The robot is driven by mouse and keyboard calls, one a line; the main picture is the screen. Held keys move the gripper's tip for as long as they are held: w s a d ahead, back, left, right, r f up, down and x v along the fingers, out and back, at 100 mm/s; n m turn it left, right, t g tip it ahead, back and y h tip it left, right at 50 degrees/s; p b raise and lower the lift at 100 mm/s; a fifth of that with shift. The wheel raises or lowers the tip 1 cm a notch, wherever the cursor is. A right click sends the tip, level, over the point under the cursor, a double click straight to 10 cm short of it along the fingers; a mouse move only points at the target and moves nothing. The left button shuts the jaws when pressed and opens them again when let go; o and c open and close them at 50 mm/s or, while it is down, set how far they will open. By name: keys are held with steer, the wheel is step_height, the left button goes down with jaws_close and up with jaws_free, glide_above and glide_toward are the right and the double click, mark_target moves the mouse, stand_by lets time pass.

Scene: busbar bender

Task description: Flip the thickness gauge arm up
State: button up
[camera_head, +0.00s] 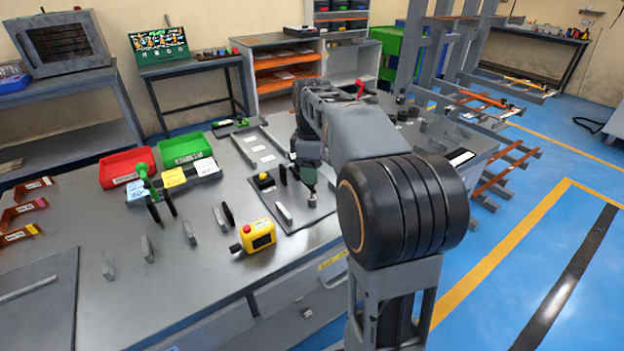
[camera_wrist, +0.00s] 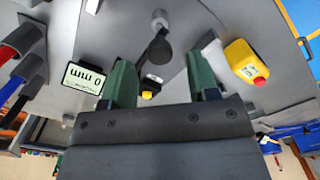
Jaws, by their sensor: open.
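In the wrist view, a dark arm with a round black end (camera_wrist: 160,52), which looks like the thickness gauge arm, lies between and beyond my fingertips. A grey round knob or post (camera_wrist: 158,18) stands at its far end. A display reading 0 mm (camera_wrist: 82,78) is beside the left finger. My gripper (camera_wrist: 162,70) has two green fingers spread apart with nothing between them in grip. In the head view my gripper (camera_head: 308,168) is low over the dark plate (camera_head: 293,216), partly hidden by my arm. I cannot tell whether a finger touches the gauge arm.
A yellow box with a red button (camera_head: 258,236) stands near the bench front; it also shows in the wrist view (camera_wrist: 244,60). A red bin (camera_head: 127,168) and a green bin (camera_head: 185,148) are at the back left. Small upright plates (camera_head: 147,248) stand on the left bench.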

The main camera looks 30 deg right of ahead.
steer(key=shift+f, duration=1.25)
steer(key=shift+c, duration=0.3)
jaws_close()
